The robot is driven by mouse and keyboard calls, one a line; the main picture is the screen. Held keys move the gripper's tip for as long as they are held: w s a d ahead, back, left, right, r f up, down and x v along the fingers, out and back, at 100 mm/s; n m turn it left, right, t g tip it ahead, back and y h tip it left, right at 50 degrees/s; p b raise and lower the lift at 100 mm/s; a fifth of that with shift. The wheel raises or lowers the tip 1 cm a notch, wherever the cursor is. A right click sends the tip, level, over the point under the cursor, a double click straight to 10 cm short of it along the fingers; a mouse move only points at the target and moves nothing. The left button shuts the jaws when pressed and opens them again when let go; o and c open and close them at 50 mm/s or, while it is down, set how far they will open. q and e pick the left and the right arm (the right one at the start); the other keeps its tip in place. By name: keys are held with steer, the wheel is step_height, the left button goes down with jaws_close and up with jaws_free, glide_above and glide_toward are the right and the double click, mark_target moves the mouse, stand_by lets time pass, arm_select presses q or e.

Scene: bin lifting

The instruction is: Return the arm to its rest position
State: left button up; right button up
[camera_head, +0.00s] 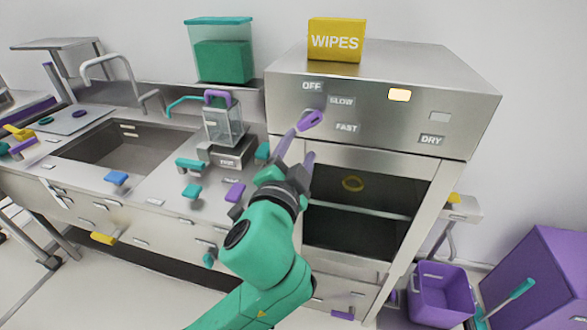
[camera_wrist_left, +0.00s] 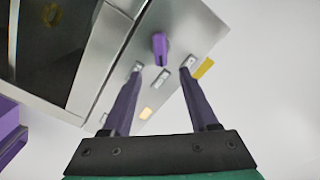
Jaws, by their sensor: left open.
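My left arm, green with dark gripper parts, reaches up from the bottom middle of the head view. My left gripper (camera_head: 305,146) is open near the steel machine's front panel. A purple knob (camera_head: 310,120) sits on that panel by the labels OFF, SLOW and FAST. In the left wrist view, the two purple-grey fingers of the left gripper (camera_wrist_left: 162,69) stand wide apart with nothing between them. The purple knob (camera_wrist_left: 159,48) shows just beyond the fingertips. I cannot tell which label the knob points to. My right gripper is not in view.
The steel machine (camera_head: 480,85) carries a yellow WIPES box (camera_head: 337,42), a lit yellow lamp (camera_head: 400,95) and a dark opening below. A clear container (camera_head: 223,128) and a sink (camera_head: 120,147) lie left. A purple bin (camera_head: 440,290) stands on the floor at right.

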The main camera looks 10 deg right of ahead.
arm_select(q)
steer(key=v, duration=0.4)
steer(key=shift+s, duration=0.1)
